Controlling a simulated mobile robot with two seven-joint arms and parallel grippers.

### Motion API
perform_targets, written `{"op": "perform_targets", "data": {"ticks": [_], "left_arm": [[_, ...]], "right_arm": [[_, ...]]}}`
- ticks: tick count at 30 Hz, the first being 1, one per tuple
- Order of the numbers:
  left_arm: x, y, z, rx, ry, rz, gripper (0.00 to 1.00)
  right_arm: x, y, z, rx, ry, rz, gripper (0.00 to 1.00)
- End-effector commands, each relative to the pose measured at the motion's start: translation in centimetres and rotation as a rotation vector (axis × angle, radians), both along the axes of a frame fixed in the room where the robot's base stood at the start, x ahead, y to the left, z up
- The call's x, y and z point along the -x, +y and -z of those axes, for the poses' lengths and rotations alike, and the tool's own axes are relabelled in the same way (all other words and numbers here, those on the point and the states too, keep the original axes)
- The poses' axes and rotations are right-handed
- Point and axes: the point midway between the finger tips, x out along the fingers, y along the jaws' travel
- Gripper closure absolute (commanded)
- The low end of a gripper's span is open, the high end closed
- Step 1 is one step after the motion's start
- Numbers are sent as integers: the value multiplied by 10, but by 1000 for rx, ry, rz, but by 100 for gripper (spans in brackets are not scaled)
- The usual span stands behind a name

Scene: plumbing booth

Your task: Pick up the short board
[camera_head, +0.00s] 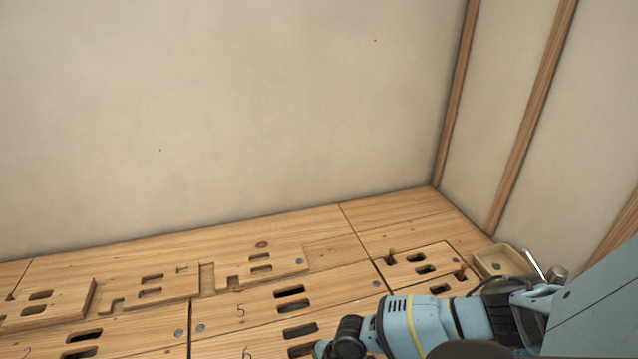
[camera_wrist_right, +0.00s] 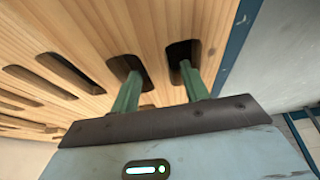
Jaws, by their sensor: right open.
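In the right wrist view, my right gripper (camera_wrist_right: 159,78) has two green fingers, spread apart, each tip reaching into its own slot of a slotted wooden board (camera_wrist_right: 130,28). The strip of wood between these two slots lies between the fingers, and the fingertips are hidden in the slots. I cannot tell whether the fingers touch the wood. In the head view, several slotted boards lie side by side, including a small board with two wooden pegs (camera_head: 410,258). I cannot tell which is the short board. My right arm comes in at the lower right; my left gripper is out of view.
Boards marked 5 (camera_head: 255,305) and 6 (camera_head: 262,345) lie at the lower middle. Cut-out wooden pieces (camera_head: 150,285) sit to their left. A small pale tray (camera_head: 503,262) is near the right side. Plain walls (camera_head: 220,110) close off the back and right.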

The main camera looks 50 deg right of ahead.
Motion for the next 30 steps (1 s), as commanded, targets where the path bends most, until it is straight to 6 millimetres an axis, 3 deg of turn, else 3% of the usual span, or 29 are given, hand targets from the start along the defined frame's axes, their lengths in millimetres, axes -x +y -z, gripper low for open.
{"op": "perform_targets", "data": {"ticks": [11,21,30], "left_arm": [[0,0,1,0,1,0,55],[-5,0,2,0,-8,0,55],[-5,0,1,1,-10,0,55]], "right_arm": [[0,0,2,0,0,0,55],[0,0,2,0,1,0,98],[0,0,1,-1,-1,0,100]]}}
